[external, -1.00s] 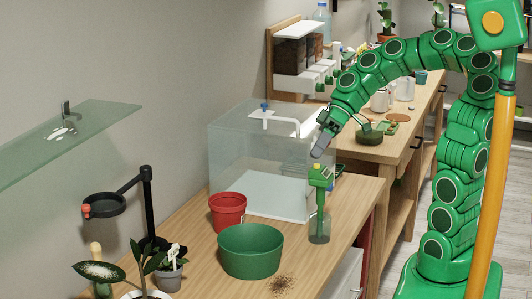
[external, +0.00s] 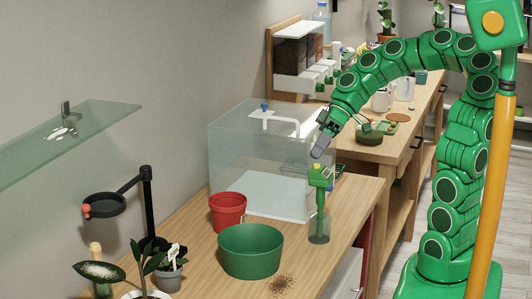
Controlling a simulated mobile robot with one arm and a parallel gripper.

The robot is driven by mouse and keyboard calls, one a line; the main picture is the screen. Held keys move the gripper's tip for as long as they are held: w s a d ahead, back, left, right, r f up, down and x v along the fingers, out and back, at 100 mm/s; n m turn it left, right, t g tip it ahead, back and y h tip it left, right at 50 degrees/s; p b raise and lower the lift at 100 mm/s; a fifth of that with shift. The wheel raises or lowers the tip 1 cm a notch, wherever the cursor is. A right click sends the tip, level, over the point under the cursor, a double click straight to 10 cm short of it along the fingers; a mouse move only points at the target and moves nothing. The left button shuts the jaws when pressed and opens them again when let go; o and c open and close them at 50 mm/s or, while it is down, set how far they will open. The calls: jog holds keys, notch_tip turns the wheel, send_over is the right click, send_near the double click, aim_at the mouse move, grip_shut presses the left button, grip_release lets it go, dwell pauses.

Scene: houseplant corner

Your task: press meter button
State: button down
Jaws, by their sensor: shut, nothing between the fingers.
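The green meter (external: 318,186) stands upright near the right edge of the wooden bench, its lower part in a clear greenish vessel (external: 319,228). Its yellow button (external: 316,167) is on top. My gripper (external: 317,152) is shut and empty, with its grey fingers pointing down at the button. The fingertips are right above the button; I cannot tell whether they touch it.
A clear glass tank (external: 258,150) stands directly behind the meter. A red pot (external: 227,212) and a green pot (external: 250,252) are to the left. Spilled soil (external: 282,285) lies in front. A second bench (external: 395,150) with items is behind.

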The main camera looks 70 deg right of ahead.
jog(key=shift+f, duration=0.1)
dwell(0.3)
jog(key=shift+f, duration=0.35)
jog(key=shift+f, duration=0.2)
dwell(0.6)
jog(key=shift+r, duration=0.7)
notch_tip(320, 180, up, 6)
dwell(0.9)
